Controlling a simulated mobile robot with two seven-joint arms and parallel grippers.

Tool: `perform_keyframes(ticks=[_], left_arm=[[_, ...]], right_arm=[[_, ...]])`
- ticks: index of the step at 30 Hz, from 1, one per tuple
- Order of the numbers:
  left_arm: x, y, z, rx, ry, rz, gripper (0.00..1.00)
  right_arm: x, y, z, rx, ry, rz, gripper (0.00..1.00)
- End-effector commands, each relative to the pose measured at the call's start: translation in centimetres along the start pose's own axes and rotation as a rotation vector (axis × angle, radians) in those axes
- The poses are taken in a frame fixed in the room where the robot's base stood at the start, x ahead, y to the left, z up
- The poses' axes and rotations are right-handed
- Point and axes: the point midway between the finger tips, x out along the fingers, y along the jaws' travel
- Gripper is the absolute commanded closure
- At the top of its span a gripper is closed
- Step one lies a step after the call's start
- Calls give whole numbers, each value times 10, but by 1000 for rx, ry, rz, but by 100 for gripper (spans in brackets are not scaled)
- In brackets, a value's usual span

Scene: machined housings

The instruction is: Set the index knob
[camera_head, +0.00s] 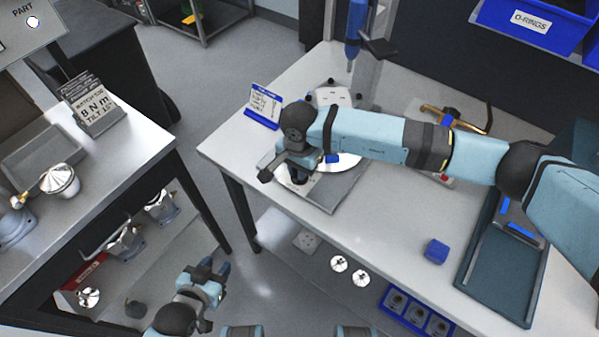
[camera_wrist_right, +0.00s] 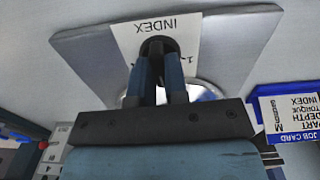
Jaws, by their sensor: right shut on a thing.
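The index knob (camera_wrist_right: 157,45) is a dark round part on a grey plate (camera_wrist_right: 85,60), beside a white label (camera_wrist_right: 185,25) reading INDEX, upside down in the right wrist view. My right gripper (camera_wrist_right: 160,75) has its two blue fingers closed on the knob from above. In the head view the plate (camera_head: 330,197) lies on the right-hand bench, and my right gripper (camera_head: 298,175) is over it; the wrist and arm hide most of the knob. A shiny round disc (camera_head: 350,165) shows partly behind the gripper. My left gripper (camera_head: 207,270) is low between the benches, empty, fingers apart.
A job card (camera_head: 263,105) in a blue holder stands behind the plate. A blue block (camera_head: 436,250) and dark tray (camera_head: 485,275) are to the right. The left bench (camera_head: 120,150) holds a sign and metal parts. The bench front near the plate is clear.

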Motion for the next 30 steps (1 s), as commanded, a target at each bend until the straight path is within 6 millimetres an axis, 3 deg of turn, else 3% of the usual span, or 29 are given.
perform_keyframes(ticks=[9, 18, 30], left_arm=[[15, 0, 24, -7, -9, 1, 61], [19, 0, 25, -22, -13, 3, 61], [21, 0, 27, -27, -15, 3, 61]], right_arm=[[3, 0, -1, 248, 2, 0, 100], [1, 0, 0, 397, 1, 0, 100], [0, 0, 0, 446, 2, 0, 100]])
